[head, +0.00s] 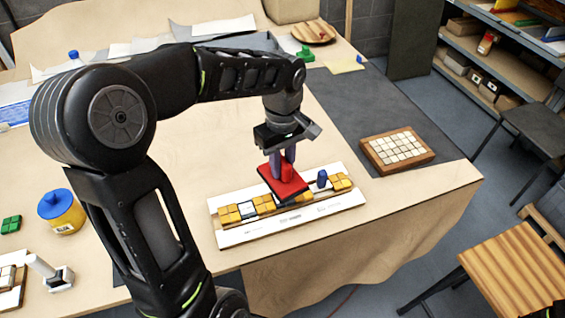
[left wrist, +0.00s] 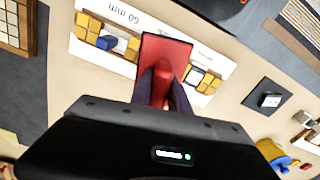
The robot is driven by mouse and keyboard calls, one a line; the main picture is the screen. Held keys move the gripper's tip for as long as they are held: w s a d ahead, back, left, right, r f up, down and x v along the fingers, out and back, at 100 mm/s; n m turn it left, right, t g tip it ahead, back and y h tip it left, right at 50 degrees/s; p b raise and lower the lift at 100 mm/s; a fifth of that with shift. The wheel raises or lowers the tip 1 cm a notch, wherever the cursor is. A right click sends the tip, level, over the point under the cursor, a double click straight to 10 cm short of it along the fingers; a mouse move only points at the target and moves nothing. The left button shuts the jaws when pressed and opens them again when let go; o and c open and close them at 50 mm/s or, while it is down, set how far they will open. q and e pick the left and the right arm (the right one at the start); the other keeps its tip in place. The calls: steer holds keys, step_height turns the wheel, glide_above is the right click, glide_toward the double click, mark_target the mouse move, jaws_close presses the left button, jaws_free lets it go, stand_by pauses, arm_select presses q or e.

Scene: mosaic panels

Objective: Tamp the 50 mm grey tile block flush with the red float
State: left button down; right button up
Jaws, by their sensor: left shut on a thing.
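My left gripper (head: 283,160) is shut on the handle of the red float (head: 276,188). The float's flat red plate is over the middle of the white strip panel (head: 237,236); whether it touches the tiles I cannot tell. In the left wrist view the float (left wrist: 165,55) lies across the row of tiles, with its handle between the fingers (left wrist: 163,88). Yellow tiles (head: 230,214) show on both sides of the float, with a white tile (head: 247,210) to its left. I cannot make out the grey tile block; the float hides part of the row. My right gripper is not in view.
A wooden tray of pale tiles (head: 398,150) is at the right. A yellow pot with blue lid (head: 62,213) and a white-handled tool (head: 48,272) are at the left.

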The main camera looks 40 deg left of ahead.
mark_target(291, 202)
arm_select(q)
steer(key=shift+w+d+m, duration=0.1)
steer(key=shift+w+m, duration=0.1)
steer(key=shift+m, duration=0.8)
steer(key=shift+s, duration=0.15)
steer(key=shift+f, duration=0.1)
step_height(291, 202, down, 4)
steer(key=b, duration=0.3)
steer(key=shift+f+b, duration=0.7)
steer(key=shift+f, duration=0.2)
